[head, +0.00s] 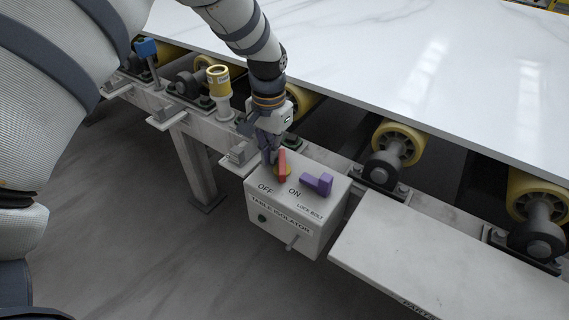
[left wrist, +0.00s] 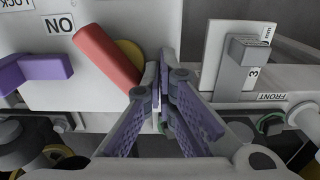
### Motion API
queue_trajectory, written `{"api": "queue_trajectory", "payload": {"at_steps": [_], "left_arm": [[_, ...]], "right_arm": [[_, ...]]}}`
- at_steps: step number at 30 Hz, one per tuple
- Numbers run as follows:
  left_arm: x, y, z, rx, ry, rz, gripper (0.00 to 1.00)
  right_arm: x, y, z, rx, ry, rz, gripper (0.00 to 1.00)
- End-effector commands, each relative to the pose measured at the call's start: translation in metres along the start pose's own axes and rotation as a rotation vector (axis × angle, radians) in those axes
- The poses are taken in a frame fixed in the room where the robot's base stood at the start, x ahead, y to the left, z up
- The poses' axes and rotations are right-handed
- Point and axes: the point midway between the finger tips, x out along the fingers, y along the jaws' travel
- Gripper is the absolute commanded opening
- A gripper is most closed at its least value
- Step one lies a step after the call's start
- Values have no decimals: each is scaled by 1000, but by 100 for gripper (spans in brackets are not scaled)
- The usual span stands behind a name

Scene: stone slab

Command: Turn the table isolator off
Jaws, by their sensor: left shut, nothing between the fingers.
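The table isolator (head: 322,215) is a light grey box fixed to the roller frame, with OFF, ON and LOCK BOLT printed on its top. A red handle (head: 282,165) on a yellow round base sits on it. The red handle shows large in the left wrist view (left wrist: 107,55), slanting near the ON label. A purple lock bolt (head: 317,183) sits right of the handle; it also shows in the left wrist view (left wrist: 40,70). My left gripper (head: 270,158) is shut and empty, its fingertips close beside the handle; I cannot tell whether they touch. My right gripper is not in view.
A white stone slab (head: 400,50) lies over yellow rollers (head: 398,143) behind the box. A yellow-topped post (head: 218,88) and a blue-topped lever (head: 147,50) stand on the frame to the left. A grey shelf (head: 430,250) lies right of the box.

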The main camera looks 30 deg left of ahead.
Motion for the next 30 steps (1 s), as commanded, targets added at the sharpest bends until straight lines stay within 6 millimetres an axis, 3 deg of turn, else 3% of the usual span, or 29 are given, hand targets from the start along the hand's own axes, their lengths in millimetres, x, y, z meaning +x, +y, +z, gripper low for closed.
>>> {"api": "queue_trajectory", "payload": {"at_steps": [30], "left_arm": [[-2,9,-16,0,1,0,0]], "right_arm": [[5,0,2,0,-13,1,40]]}}
